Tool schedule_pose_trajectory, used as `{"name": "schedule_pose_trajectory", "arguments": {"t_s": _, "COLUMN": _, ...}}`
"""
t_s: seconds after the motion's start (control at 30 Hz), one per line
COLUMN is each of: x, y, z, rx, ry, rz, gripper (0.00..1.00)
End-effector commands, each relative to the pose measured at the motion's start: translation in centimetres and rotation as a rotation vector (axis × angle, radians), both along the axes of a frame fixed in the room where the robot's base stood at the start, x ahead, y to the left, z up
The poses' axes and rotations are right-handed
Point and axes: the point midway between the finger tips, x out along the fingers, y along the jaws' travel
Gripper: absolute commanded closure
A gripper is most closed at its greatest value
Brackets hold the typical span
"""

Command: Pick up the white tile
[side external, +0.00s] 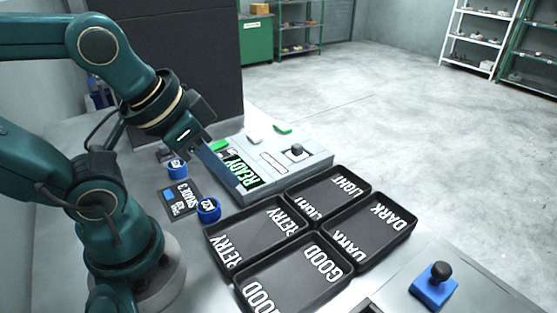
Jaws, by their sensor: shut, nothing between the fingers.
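A small white piece (254,138), which looks like the white tile, lies at the back edge of the light grey control panel. My gripper (207,128) is at the left of the panel, to the left of the white piece and apart from it. Its fingers are shut and empty, and they are small and partly hidden by the dark gripper body. A green piece (282,128) lies to the right of the white one, and another green piece (219,146) shows beside my gripper.
The control panel (316,163) has a READY screen (241,171) and a black knob. Black trays marked RETRY (250,232), LIGHT (322,195), DARK (372,228) and GOOD (300,272) stand in front. Blue rings (208,210) and a dark label plate (180,199) lie left.

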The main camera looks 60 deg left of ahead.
Motion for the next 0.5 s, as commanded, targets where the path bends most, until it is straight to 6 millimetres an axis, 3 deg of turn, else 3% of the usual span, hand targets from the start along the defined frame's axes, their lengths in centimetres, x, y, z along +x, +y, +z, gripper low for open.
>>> {"name": "schedule_pose_trajectory", "arguments": {"t_s": 0.07, "x": 0.00, "y": 0.00, "z": 0.00, "rx": 0.000, "ry": 0.000, "rz": 0.000, "gripper": 0.96}}
{"name": "schedule_pose_trajectory", "arguments": {"t_s": 0.17, "x": 0.00, "y": 0.00, "z": 0.00, "rx": 0.000, "ry": 0.000, "rz": 0.000, "gripper": 0.58}}
{"name": "schedule_pose_trajectory", "arguments": {"t_s": 0.5, "x": 0.17, "y": 0.00, "z": 0.09, "rx": -0.002, "ry": -0.009, "rz": 0.004, "gripper": 0.55}}
